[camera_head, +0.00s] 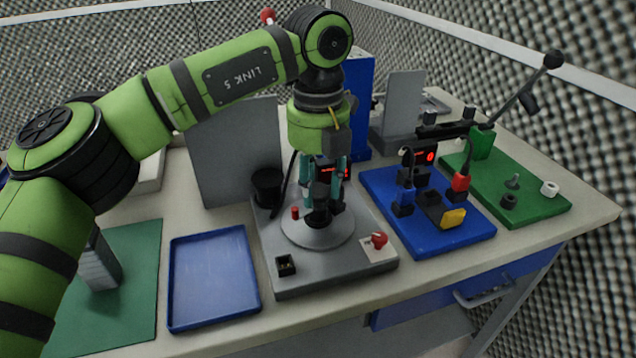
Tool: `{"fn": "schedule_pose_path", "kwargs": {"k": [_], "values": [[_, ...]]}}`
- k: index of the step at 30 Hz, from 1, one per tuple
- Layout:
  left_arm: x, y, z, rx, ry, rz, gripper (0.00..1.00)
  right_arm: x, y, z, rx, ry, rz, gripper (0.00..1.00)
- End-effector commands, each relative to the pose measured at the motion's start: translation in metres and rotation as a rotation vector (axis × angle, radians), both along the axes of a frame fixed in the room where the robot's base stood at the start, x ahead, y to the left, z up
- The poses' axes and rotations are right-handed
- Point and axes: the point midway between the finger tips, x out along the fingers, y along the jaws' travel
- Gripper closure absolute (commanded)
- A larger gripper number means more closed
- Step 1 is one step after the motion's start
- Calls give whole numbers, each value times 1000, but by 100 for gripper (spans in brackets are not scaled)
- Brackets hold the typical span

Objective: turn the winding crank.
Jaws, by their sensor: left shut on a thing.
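A grey winding unit (330,280) stands on the table with a round light-grey disc (335,238) on its top. A small red peg (295,213) stands on the disc's left side. My left gripper (319,212) points straight down over the middle of the disc. Its fingers are closed around a small dark part there, which they mostly hide; I cannot tell whether this is the crank's handle. A red knob (379,240) sits on a pale plate at the unit's front right corner. A black cylinder (267,187) stands at its back left. My right gripper is not in view.
A blue tray (212,322) lies empty to the left, beside a green mat (140,300) with a grey block. A blue board (465,237) with connectors and a green board (535,205) with a lever stand to the right. Grey panels rise behind.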

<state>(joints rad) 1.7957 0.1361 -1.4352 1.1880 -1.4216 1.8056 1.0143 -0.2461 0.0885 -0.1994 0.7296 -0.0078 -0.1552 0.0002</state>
Motion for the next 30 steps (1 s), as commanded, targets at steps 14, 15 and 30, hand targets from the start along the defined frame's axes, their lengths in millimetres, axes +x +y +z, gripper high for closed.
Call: {"fn": "schedule_pose_path", "kwargs": {"k": [14,15,30], "values": [[0,0,-2,1,2,239,94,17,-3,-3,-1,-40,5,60],[0,0,-2,1,2,259,94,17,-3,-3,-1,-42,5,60],[0,0,-1,0,1,508,94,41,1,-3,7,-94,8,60]]}}
